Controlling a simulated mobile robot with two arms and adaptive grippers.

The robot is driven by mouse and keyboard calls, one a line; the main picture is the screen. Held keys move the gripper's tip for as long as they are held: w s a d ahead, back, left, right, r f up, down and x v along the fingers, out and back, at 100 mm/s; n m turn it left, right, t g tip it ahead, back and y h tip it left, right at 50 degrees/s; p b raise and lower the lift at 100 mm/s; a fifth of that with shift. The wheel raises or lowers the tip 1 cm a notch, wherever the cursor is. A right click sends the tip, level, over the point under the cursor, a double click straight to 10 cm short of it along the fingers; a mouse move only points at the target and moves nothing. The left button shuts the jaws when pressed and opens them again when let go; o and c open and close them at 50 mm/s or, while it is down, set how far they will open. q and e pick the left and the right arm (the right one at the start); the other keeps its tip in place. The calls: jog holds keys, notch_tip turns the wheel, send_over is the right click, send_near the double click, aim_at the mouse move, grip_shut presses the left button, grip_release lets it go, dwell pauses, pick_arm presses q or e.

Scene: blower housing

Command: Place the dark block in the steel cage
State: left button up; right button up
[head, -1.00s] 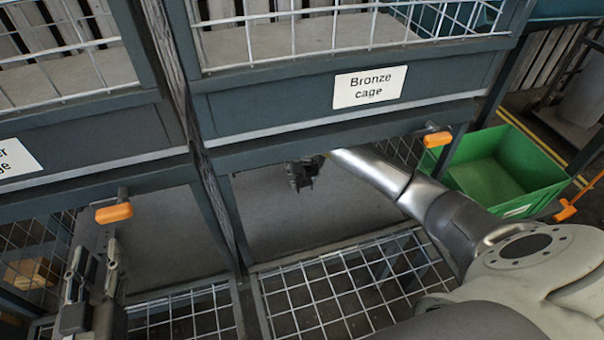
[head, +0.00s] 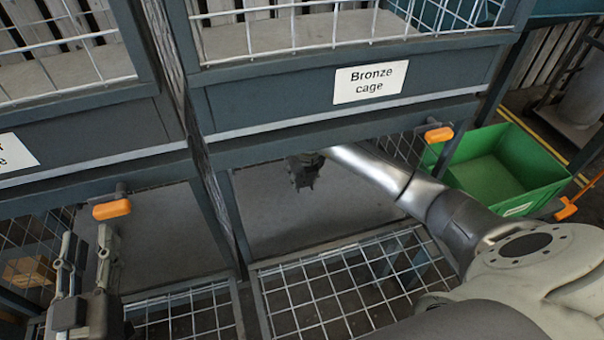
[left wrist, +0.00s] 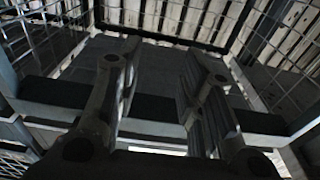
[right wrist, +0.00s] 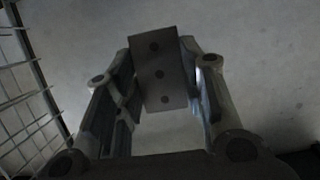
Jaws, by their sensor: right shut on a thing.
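In the head view my right gripper (head: 304,180) is inside the lower bay under the cage labelled "Bronze cage"; the block is too small to make out there. My left gripper (head: 82,262) is open and empty, in front of the lower left bay. Its spread fingers show in the left wrist view (left wrist: 160,65). No label reading "Steel cage" is in sight.
The bronze cage (head: 330,100) is above the right bay. A left cage's label (head: 15,152) is cut off. Orange latches (head: 112,209) hang at the bays. Mesh panels (head: 350,290) lie in front. The lower bay floor (head: 270,215) looks clear. A green bin (head: 500,170) stands right.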

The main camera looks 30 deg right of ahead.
jog(key=o, duration=1.1)
pick_arm(q)
jog(key=shift+f, duration=0.1)
pick_arm(e)
jog(key=shift+o, duration=0.2)
jog(key=shift+r, duration=0.1)
jog(key=shift+r, duration=0.1)
jog(key=shift+p+v, duration=0.75)
jog(key=shift+v, duration=0.4)
pick_arm(q)
jog(key=s+a+f+g+y, duration=0.1)
jog(key=s+f+g, duration=0.1)
jog(key=f+g, duration=0.1)
jog(key=s+a+f+g+y+p, duration=0.1)
jog(key=s+f+g, duration=0.1)
jog(key=f, duration=0.4)
jog(key=s+a+f+g, duration=0.1)
jog(key=s+f+g, duration=0.1)
jog(key=f+g, duration=0.1)
jog(key=shift+s+a+f+g+y+p, duration=0.15)
jog(key=shift+f+g+y+p, duration=0.05)
jog(key=shift+f, duration=0.15)
jog(key=shift+s+a+f+g+y+p, duration=0.1)
jog(key=shift+a+f+g+y+p, duration=0.1)
jog(key=shift+f, duration=0.15)
pick_arm(e)
jog(key=s+a, duration=0.2)
jog(key=s, duration=0.9)
jog(key=shift+s+a, duration=0.2)
jog(key=shift+a, duration=0.1)
